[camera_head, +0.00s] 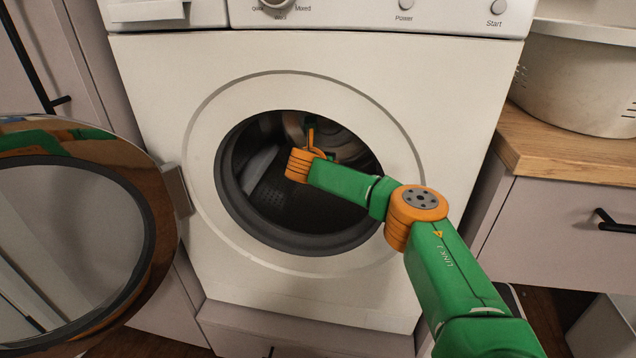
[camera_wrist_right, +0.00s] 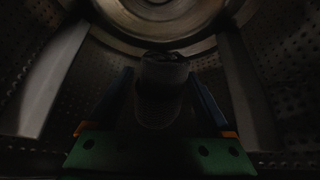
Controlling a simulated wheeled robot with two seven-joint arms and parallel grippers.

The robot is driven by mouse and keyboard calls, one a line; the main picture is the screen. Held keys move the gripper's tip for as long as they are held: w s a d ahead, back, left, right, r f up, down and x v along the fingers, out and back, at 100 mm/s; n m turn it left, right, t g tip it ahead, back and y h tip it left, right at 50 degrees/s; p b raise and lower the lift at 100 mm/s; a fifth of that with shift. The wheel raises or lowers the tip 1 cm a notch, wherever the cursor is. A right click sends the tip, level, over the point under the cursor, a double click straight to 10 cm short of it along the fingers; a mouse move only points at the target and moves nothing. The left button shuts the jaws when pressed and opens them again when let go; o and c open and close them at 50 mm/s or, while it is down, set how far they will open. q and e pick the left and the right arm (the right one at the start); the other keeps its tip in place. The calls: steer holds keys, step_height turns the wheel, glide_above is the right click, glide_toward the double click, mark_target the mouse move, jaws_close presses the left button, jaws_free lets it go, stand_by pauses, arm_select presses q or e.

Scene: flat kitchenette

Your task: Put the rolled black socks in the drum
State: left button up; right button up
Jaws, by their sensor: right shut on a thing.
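My right arm reaches through the round door opening of the washing machine, and its gripper is inside the drum (camera_head: 262,192). In the right wrist view, my right gripper (camera_wrist_right: 165,92) is shut on a dark rolled bundle, the black socks (camera_wrist_right: 163,72), held between the two fingers. The perforated drum wall (camera_wrist_right: 277,65) surrounds them. The picture there is very dark, so the gap between the socks and the drum wall is hard to tell. In the head view the socks are hidden, and the fingertips are mostly hidden. My left gripper is not in view.
The washing machine door (camera_head: 150,215) stands open to the left. The dark rubber rim (camera_head: 228,208) rings the opening around my right arm. A white basket (camera_head: 572,85) stands on the wooden counter (camera_head: 560,150) at the right.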

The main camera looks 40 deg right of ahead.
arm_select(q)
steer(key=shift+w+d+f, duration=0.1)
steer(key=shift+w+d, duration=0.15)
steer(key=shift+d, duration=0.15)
arm_select(e)
steer(key=shift+w+d, duration=0.35)
steer(key=shift+d, duration=0.15)
steer(key=o, duration=1.1)
steer(key=shift+a, duration=0.1)
